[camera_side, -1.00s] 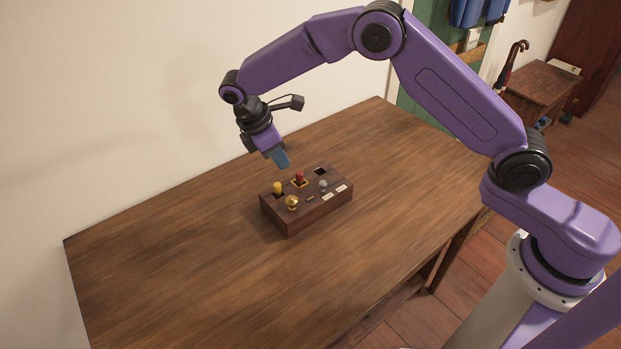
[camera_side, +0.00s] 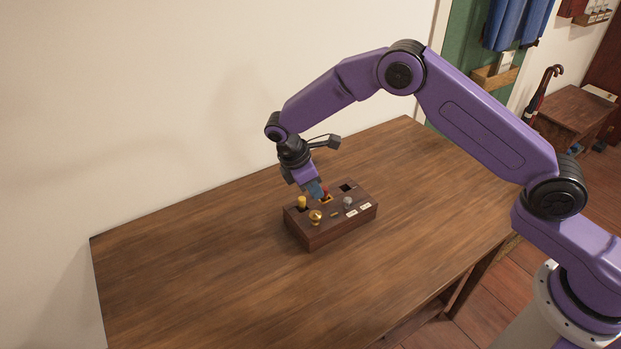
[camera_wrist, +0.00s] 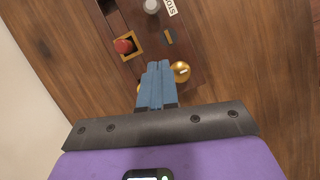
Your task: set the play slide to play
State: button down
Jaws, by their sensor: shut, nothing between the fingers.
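A dark wooden control box (camera_side: 330,226) sits on the table. One label (camera_wrist: 171,7) partly reads "STO" in the wrist view, by the grey knob (camera_wrist: 151,5). I cannot tell for sure which control is the play slide. My gripper (camera_side: 318,193) is shut and empty, low over the box between the yellow and red knobs. Its blue fingers (camera_wrist: 157,66) mostly hide the yellow knob in the wrist view.
The wooden table (camera_side: 200,270) is bare around the box. A pale wall (camera_side: 180,110) runs along its back edge. A side table (camera_side: 575,115) and an umbrella (camera_side: 540,95) stand away at the right.

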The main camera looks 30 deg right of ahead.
aim_at(343, 209)
jog(key=x, duration=0.3)
jog(key=shift+d+f, duration=0.1)
jog(key=shift+f, duration=0.1)
jog(key=d, duration=0.3)
jog(key=shift+s+f, duration=0.25)
jog(key=shift+s, duration=0.15)
jog(key=shift+s+d, duration=0.2)
jog(key=shift+d, duration=0.3)
